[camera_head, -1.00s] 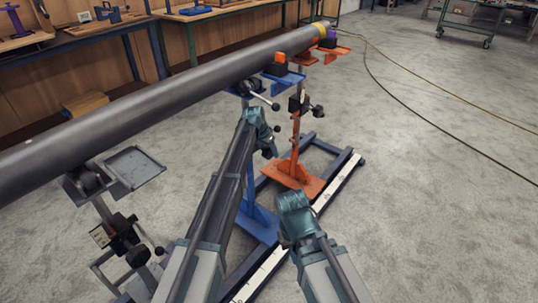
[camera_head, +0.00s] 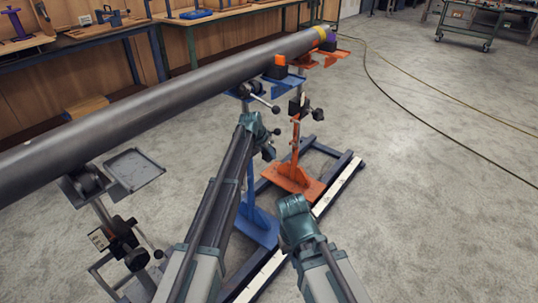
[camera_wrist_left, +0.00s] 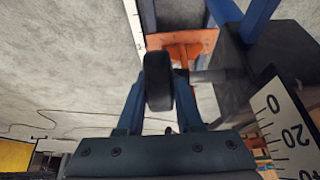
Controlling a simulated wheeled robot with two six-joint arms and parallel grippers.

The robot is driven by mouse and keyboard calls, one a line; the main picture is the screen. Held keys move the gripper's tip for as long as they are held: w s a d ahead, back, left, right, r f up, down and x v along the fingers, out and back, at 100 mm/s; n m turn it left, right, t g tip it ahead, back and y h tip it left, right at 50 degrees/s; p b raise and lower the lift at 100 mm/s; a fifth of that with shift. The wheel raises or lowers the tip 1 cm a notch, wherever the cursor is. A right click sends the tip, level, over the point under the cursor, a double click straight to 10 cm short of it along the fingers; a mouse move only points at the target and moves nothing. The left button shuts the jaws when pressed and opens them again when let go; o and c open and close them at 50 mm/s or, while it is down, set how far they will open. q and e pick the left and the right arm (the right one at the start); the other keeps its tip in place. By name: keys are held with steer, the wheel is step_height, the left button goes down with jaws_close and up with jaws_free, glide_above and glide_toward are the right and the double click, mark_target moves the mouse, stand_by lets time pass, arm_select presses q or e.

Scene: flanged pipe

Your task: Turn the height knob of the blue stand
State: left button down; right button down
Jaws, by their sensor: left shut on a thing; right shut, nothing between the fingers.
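The blue stand (camera_head: 250,200) stands under the grey pipe (camera_head: 180,95), its tray (camera_head: 283,86) at the pipe. My left gripper (camera_head: 268,140) is beside its post, below the tray. In the left wrist view, the black round knob (camera_wrist_left: 158,80) sits between the two fingers of my left gripper (camera_wrist_left: 160,95), which is shut on it.
An orange stand (camera_head: 296,165) with its own knob is close behind the blue one. A dark stand with a grey tray (camera_head: 133,170) holds the pipe at the left. A rail with a white scale (camera_head: 340,188) lies on the floor.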

arm_select(q)
steer(key=t+h+b, duration=0.1)
steer(key=b, duration=0.2)
steer(key=t+h+b, duration=0.1)
steer(key=t+b, duration=0.1)
steer(key=b, duration=0.1)
steer(key=f+t+h+b, duration=0.1)
steer(key=t+b, duration=0.1)
steer(key=b, duration=0.1)
steer(key=shift+s+a+h, duration=0.15)
steer(key=shift+s+h, duration=0.15)
steer(key=shift+h, duration=0.1)
steer(key=shift+r+t+h+b, duration=0.45)
steer(key=shift+t+b, duration=0.35)
steer(key=shift+b, duration=0.4)
steer(key=shift+w+f, duration=0.1)
steer(key=c, duration=0.6)
jaws_free()
steer(key=shift+o, duration=0.2)
steer(key=p+v, duration=0.5)
steer(key=v, duration=0.8)
steer(key=shift+s+a, duration=0.25)
steer(key=shift+s, duration=0.05)
